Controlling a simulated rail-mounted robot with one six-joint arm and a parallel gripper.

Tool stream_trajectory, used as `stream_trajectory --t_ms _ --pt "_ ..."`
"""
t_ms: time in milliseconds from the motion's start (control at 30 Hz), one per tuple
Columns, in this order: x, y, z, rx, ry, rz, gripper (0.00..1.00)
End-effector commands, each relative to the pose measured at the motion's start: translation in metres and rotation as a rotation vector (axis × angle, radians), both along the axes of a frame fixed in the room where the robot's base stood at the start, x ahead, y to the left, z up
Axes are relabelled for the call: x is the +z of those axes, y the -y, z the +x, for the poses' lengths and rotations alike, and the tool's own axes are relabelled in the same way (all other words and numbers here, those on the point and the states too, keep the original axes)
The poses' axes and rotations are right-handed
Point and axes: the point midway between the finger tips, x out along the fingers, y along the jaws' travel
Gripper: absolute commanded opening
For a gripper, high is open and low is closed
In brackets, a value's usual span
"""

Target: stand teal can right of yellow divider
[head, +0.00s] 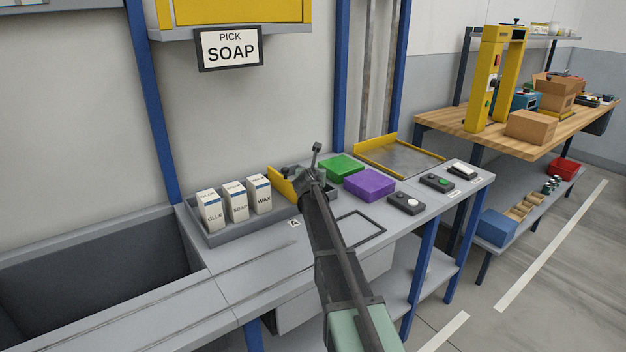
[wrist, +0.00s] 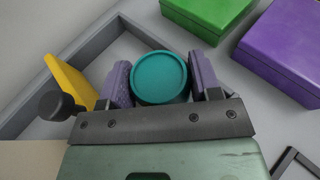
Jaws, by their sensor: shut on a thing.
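The teal can (wrist: 160,74) is between the two purple-padded fingers of my gripper (wrist: 161,80), which is shut on it; its round top faces the wrist camera. The yellow divider (wrist: 71,81) is left of the can in the wrist view. In the head view the divider (head: 281,184) stands in the grey tray (head: 252,231), just left of my gripper (head: 303,180). The can is over or in the tray's part right of the divider. Whether it touches the tray floor cannot be told. My arm hides the can in the head view.
White boxes marked GLUE (head: 210,210), SOAP (head: 236,203) and WAX (head: 259,196) stand in the tray left of the divider. A green box (head: 341,168) and a purple box (head: 369,185) lie right of the tray. A sign (head: 230,49) reads PICK SOAP.

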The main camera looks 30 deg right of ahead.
Motion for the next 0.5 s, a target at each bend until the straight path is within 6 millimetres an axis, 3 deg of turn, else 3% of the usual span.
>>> stream_trajectory --t_ms 133,167,300,500 --pt "-0.0040 -0.0001 0.0001 0.000 0.000 0.000 0.27" --pt "-0.0038 0.0000 0.0000 0.000 0.000 0.000 0.59" --pt "-0.0025 0.0000 0.0000 0.000 0.000 0.000 0.81" --pt "-0.0025 0.0000 0.0000 0.000 0.000 0.000 0.83"
